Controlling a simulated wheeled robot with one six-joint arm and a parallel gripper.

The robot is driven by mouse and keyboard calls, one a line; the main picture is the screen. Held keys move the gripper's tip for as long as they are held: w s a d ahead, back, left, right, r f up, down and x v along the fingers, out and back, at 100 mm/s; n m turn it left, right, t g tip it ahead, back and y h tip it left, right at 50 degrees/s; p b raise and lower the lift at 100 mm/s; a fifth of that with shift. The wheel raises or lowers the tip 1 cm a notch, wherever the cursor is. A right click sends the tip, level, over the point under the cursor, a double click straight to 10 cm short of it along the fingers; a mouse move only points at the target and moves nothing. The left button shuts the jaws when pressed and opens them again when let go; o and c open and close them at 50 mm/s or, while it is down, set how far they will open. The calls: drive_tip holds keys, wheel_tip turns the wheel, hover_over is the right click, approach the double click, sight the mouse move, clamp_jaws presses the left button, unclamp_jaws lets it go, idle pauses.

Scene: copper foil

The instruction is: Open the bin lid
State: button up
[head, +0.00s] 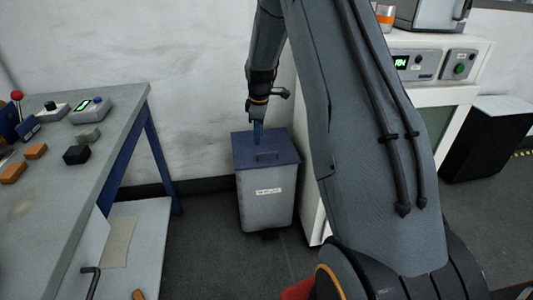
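The bin (266,200) is a light grey box with a white label on its front. It stands on the floor against the wall. Its dark blue lid (285,150) lies flat and shut on top, with a small dark handle (267,156) near the middle. My gripper (258,138) points down over the back part of the lid, behind the handle in the picture. Its blue fingers are small and seen edge-on, so I cannot tell whether they are open or touch the lid. A dark piece, perhaps a pedal (269,235), shows at the bin's foot.
A grey workbench (75,190) with blue legs and several small blocks stands at left. A white cabinet (465,80) with control panels is right of the bin, partly hidden by my arm. A black box (485,150) stands far right. Floor in front of the bin is clear.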

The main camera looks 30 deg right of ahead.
drive_tip(key=w+d+f+n+b, duration=0.1)
drive_tip(key=w+d+f+n, duration=0.3)
drive_tip(key=w+d+f, duration=0.35)
hover_over(267, 160)
drive_tip(key=shift+f, duration=4.05)
clamp_jaws()
